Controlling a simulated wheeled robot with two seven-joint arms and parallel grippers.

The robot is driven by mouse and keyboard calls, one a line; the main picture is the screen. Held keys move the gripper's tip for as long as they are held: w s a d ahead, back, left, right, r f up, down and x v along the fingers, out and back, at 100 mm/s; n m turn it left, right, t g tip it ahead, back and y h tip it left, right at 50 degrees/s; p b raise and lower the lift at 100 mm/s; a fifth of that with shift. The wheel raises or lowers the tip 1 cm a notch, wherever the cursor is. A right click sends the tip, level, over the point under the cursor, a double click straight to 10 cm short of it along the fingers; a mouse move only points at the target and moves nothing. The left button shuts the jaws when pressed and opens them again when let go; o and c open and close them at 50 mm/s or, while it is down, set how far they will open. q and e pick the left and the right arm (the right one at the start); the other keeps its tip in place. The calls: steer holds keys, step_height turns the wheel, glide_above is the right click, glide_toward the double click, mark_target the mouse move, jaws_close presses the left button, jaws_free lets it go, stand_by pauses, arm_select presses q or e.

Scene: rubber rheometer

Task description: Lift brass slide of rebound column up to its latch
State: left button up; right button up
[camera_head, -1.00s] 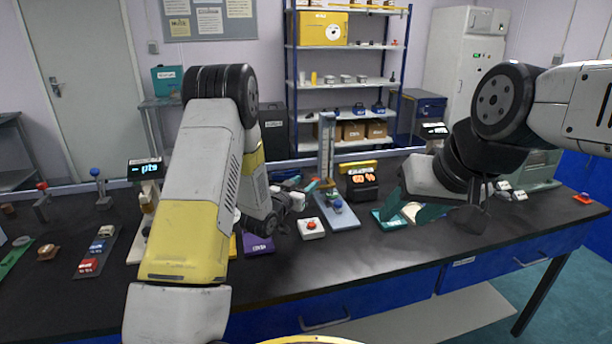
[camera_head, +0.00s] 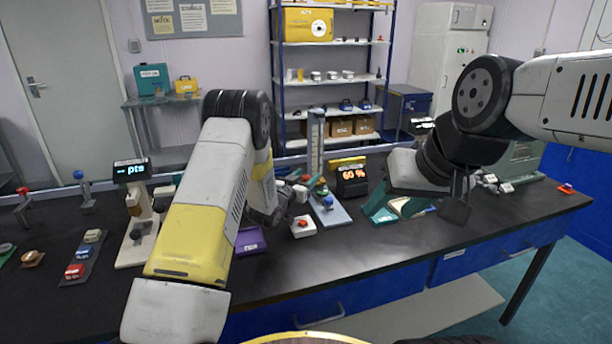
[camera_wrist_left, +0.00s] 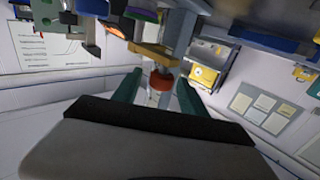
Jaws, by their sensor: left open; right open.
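The rebound column (camera_head: 315,140) stands upright on a pale blue base (camera_head: 330,212) at mid-bench. My left gripper (camera_wrist_left: 159,79) is open and close beside the column in the head view. In the left wrist view, where the bench is at the top, a brass-coloured block (camera_wrist_left: 153,53) sits on the column just beyond the fingertips. A red-orange part (camera_wrist_left: 160,82) shows between the two green fingers; I cannot tell if they touch it. The latch cannot be made out. My right gripper (camera_head: 455,207) is open and empty at the right, above the bench.
A white box with a red button (camera_head: 303,227) and a purple block (camera_head: 249,242) stand left of the column base. An orange-lit display (camera_head: 352,178) stands right of it. The front right of the bench is clear.

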arm_select(q)
jaws_close()
stand_by(1.4)
